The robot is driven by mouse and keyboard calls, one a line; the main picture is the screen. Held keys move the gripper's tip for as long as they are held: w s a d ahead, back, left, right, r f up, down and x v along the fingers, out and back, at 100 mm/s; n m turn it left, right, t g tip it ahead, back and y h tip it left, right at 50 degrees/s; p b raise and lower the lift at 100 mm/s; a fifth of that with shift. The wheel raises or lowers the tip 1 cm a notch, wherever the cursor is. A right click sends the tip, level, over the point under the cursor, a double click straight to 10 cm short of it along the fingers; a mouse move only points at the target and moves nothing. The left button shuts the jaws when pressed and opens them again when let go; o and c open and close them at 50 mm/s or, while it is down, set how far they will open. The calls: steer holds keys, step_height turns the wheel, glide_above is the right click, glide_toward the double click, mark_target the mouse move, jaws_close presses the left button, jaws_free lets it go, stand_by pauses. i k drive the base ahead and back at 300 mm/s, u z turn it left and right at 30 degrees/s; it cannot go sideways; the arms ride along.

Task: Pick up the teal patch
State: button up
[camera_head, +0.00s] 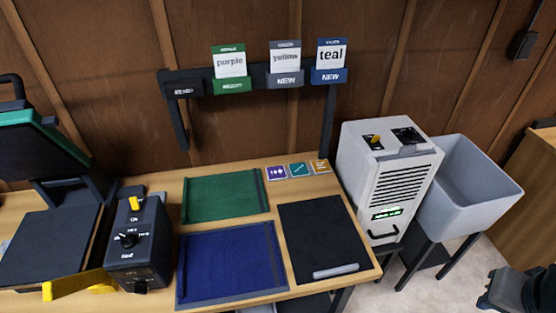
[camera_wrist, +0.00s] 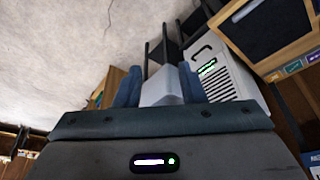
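The teal patch (camera_head: 299,170) is a small square with a pale diagonal mark in the head view. It lies flat at the back of the wooden table, between a purple patch (camera_head: 276,172) and an orange patch (camera_head: 320,167). My gripper (camera_head: 507,291) is partly in view at the lower right of the head view, far from the patches and off the table. In the wrist view its two blue fingers (camera_wrist: 160,72) are apart with nothing held between them.
A green mat (camera_head: 222,196), a blue mat (camera_head: 228,262) and a dark mat (camera_head: 315,235) lie on the table. A white vented machine (camera_head: 385,180) and a grey bin (camera_head: 465,185) stand right of it. A card rack (camera_head: 255,78) rises behind the patches. A dark dial box (camera_head: 138,245) stands left.

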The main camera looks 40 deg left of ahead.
mark_target(298, 169)
steer(key=u, duration=0.8)
steer(key=i, duration=0.8)
steer(key=u, duration=0.8)
